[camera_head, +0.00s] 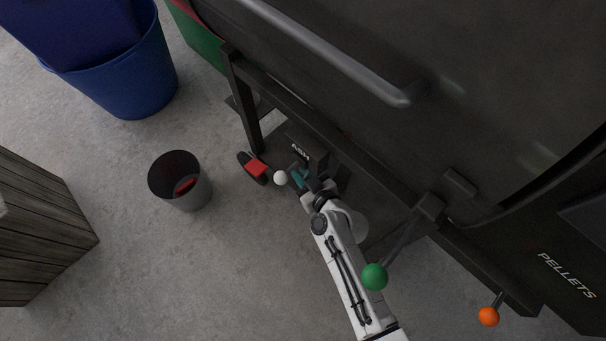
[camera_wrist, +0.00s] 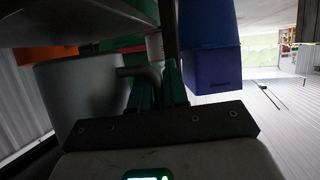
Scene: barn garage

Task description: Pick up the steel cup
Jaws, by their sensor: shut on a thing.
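The steel cup (camera_wrist: 75,90) is a large grey metal shape at the left of the wrist view, close to the camera. Its curved handle (camera_wrist: 140,73) reaches right to the green fingers. My gripper (camera_wrist: 157,85) is shut on the cup at its handle, with the cup body beside the fingers. In the head view, my gripper (camera_head: 298,178) is low, beside the black pellet grill.
The black grill (camera_head: 440,90) overhangs my arm, with a leg (camera_head: 245,110) near my gripper. A dark bin (camera_head: 195,193) and a blue bin (camera_head: 140,75) stand farther left.

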